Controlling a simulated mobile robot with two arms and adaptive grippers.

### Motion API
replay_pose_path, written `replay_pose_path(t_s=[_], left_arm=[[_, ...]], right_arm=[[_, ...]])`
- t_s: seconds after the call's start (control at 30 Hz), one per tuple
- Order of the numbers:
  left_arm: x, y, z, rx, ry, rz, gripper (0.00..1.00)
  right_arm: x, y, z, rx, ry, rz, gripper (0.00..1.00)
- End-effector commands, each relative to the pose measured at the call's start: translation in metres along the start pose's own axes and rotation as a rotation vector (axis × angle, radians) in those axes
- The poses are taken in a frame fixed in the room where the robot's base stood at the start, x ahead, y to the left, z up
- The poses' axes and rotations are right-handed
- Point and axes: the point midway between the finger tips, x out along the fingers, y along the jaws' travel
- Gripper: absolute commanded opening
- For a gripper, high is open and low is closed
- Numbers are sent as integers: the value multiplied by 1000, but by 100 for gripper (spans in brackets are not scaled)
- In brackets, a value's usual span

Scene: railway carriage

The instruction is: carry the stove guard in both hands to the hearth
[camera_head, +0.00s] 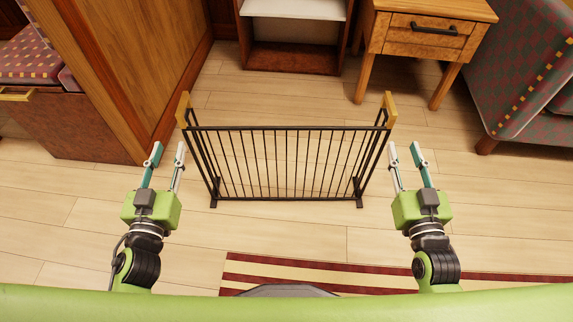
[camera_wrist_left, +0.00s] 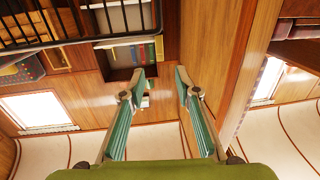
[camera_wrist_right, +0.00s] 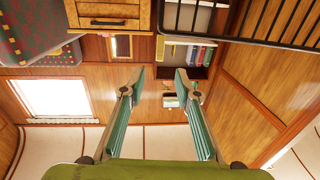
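The stove guard (camera_head: 285,128) is a black barred frame with a wooden grip at each upper end. It stands upright on the floor, ahead of and between my grippers. Its bars also show at the upper left of the left wrist view (camera_wrist_left: 60,38) and the upper right of the right wrist view (camera_wrist_right: 255,22). My left gripper (camera_head: 167,153) is open and empty, apart from the guard's left end. My right gripper (camera_head: 404,152) is open and empty, apart from its right end. I cannot make out the hearth in these views.
A wooden partition (camera_head: 135,60) stands close on the left, beside a cushioned seat (camera_head: 28,62). A low shelf (camera_head: 292,58) and a small drawer table (camera_head: 428,38) are behind the guard. A patterned armchair (camera_head: 525,75) is at right. A striped rug (camera_head: 340,273) lies in front.

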Motion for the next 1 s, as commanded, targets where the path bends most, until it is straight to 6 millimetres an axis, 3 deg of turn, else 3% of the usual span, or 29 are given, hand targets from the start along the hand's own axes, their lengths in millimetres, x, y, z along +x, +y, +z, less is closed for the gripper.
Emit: replay_pose_path(t_s=[0.3, 0.47, 1.0], left_arm=[[1, 0, -1, 0, 1, 0, 30], [12, 0, -1, 2, 2, 2, 30], [105, 0, -2, 4, 3, 1, 30]], right_arm=[[1, 0, -1, -1, 1, 0, 30], [11, 0, -1, 0, 1, 0, 30], [105, 0, -1, 0, 2, 1, 30]])
